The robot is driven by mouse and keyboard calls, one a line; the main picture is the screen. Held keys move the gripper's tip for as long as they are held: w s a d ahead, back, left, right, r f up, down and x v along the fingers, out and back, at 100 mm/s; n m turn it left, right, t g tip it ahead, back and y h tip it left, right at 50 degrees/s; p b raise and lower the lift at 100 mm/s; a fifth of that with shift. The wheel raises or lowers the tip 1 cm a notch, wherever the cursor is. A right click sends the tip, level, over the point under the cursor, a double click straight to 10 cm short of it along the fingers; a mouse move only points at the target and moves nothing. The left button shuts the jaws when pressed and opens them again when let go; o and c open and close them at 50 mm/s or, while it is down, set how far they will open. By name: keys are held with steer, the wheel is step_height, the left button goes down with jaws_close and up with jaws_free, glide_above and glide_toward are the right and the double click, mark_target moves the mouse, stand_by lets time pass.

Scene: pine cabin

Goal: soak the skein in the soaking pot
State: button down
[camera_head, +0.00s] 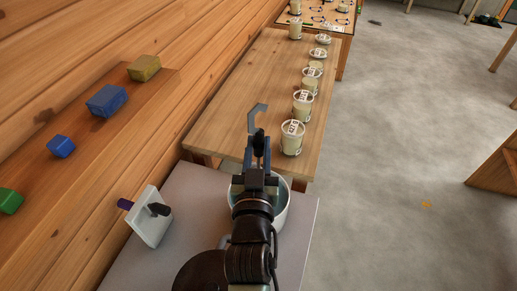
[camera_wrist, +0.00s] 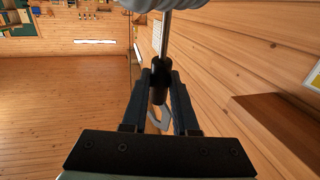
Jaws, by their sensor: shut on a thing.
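My gripper (camera_head: 258,166) is shut on the dark handle (camera_wrist: 159,80) of a tool. A grey hook (camera_head: 257,115) sticks out of the handle's far end. In the wrist view a thin metal rod (camera_wrist: 167,45) runs from the handle to a pale, ribbed bundle (camera_wrist: 195,4) at the top edge, which looks like the skein; most of it is out of frame. In the head view the white pot (camera_head: 284,214) stands on the grey counter, just beneath my gripper and partly hidden by my arm. The skein is hidden there, so I cannot tell whether it is inside the pot.
A white block with a dark peg (camera_head: 147,224) stands on the grey counter (camera_head: 190,185) at left. A wooden table (camera_head: 235,115) beyond holds a row of labelled cups (camera_head: 292,138) along its right edge. Coloured blocks (camera_head: 106,100) sit on a wall shelf.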

steer(key=shift+w+a+b, duration=0.1)
steer(key=shift+w+b, duration=0.4)
steer(key=shift+w, duration=0.45)
step_height(320, 180, down, 12)
steer(key=b, duration=1.1)
steer(key=shift+s, duration=0.1)
steer(key=shift+f+b, duration=0.35)
steer(key=shift+f, duration=0.1)
steer(key=shift+s, duration=0.1)
steer(key=shift+a, duration=0.2)
stand_by(2.0)
stand_by(0.4)
step_height(320, 180, up, 3)
steer(key=shift+f+p, duration=0.2)
steer(key=shift+p, duration=1)
steer(key=r+p, duration=0.2)
steer(key=r, duration=0.1)
steer(key=r+p, duration=0.3)
steer(key=r, duration=0.1)
steer(key=r+p, duration=0.3)
steer(key=shift+d+r, duration=0.2)
steer(key=shift+d, duration=0.05)
